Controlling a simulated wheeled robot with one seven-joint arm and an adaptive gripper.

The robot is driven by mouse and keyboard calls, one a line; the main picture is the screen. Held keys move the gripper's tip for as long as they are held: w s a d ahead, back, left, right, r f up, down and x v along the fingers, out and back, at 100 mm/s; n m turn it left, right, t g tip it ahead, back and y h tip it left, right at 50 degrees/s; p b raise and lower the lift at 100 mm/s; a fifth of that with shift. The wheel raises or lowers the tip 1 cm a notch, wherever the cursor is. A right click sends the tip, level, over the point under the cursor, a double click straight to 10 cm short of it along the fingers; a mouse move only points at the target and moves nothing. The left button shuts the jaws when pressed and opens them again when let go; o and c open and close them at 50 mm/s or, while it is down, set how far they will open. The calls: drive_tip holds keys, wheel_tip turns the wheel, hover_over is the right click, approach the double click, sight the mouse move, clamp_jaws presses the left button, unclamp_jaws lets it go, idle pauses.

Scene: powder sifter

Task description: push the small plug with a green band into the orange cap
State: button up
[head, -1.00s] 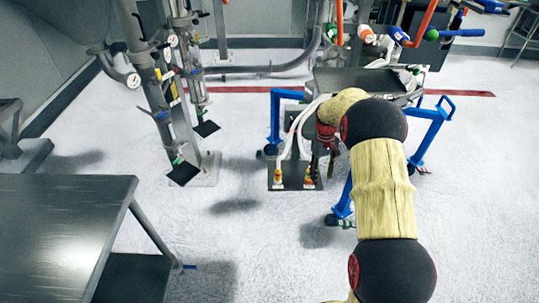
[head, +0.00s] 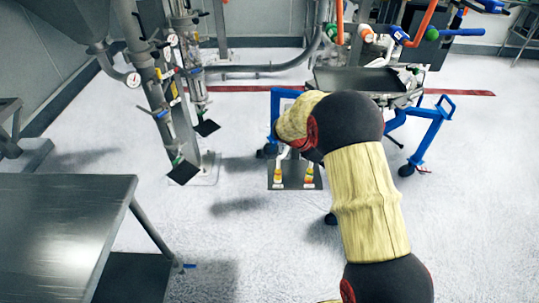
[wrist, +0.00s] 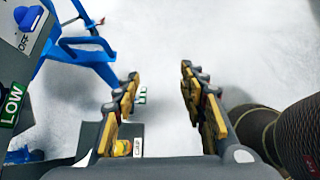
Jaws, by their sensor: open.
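In the wrist view my gripper (wrist: 160,78) is open, with nothing between its fingers and pale floor beyond. In the head view my arm covers my gripper.
The machine's blue frame (head: 432,128) stands around the plate, and its legs (wrist: 88,50) fill the wrist view's upper left. A grey panel with a blue knob (wrist: 27,17) is at that view's left edge. A metal table (head: 60,230) stands at left. Open floor lies between.

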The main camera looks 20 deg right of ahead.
drive_tip(key=w+a+r+n+t+h, duration=0.3)
drive_tip(key=w+a+r+n+t, duration=0.2)
drive_tip(key=a+n+t, duration=0.4)
drive_tip(key=a+r+n+t+y, duration=0.2)
drive_tip(key=a+n+t+y, duration=0.5)
drive_tip(key=a, duration=0.8)
drive_tip(key=shift+w+a+n+t, duration=0.15)
drive_tip(key=shift+a+n+t, duration=0.35)
drive_tip(key=shift+t, duration=1.2)
drive_tip(key=shift+d+f, duration=0.1)
drive_tip(key=shift+d, duration=0.1)
